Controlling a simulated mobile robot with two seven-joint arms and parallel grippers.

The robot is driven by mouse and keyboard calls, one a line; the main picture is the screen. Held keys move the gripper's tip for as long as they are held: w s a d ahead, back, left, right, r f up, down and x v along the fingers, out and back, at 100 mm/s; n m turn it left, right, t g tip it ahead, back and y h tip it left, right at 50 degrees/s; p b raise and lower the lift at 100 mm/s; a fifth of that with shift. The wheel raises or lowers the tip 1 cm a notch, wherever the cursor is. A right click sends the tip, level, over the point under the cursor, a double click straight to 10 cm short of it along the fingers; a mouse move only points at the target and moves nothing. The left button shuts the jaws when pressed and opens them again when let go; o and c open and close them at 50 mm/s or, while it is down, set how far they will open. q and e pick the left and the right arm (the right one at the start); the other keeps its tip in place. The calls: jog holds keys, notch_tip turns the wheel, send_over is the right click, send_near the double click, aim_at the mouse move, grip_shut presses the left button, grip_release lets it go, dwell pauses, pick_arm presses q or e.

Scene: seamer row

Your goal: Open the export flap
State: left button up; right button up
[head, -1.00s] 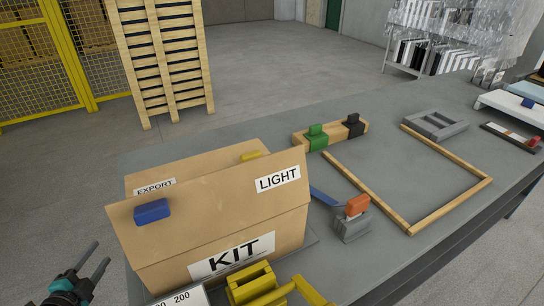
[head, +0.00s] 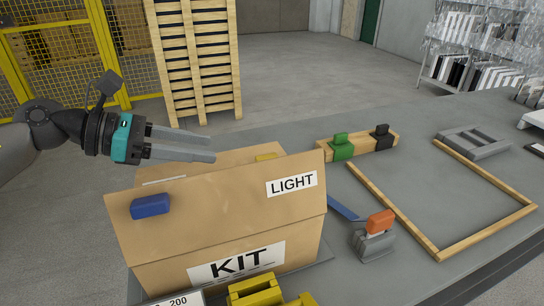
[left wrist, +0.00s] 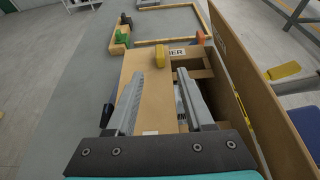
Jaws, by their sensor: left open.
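The cardboard kit box (head: 290,228) stands on the grey table. Its far flap (head: 236,160) has a yellow tab (head: 265,157) near its right end; its label is mostly hidden. It shows in the left wrist view (left wrist: 148,95) with the tab (left wrist: 187,59). The near flap (head: 235,190), marked LIGHT, leans upright with a blue tab (head: 150,207). My left gripper (head: 211,148) is open and empty above the left part of the far flap, fingers pointing right, tips short of the yellow tab. Contact cannot be told. My right gripper is not in view.
A wooden frame (head: 398,212) and a block with green and black handles (head: 358,146) lie to the right. A grey switch with an orange top (head: 374,240) stands beside the box. A yellow stand (head: 257,291) is in front.

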aim_at(264, 156)
pick_arm(q)
jog(key=b+x, duration=0.1)
jog(key=x, duration=1)
jog(key=shift+w+d, duration=0.15)
jog(key=shift+d, duration=0.2)
jog(key=shift+b+x, duration=0.3)
jog(key=shift+x, duration=0.5)
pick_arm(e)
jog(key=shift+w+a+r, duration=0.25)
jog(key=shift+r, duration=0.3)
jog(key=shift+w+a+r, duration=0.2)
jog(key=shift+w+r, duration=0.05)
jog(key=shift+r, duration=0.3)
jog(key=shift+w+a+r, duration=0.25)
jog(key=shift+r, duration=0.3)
pick_arm(q)
grip_shut()
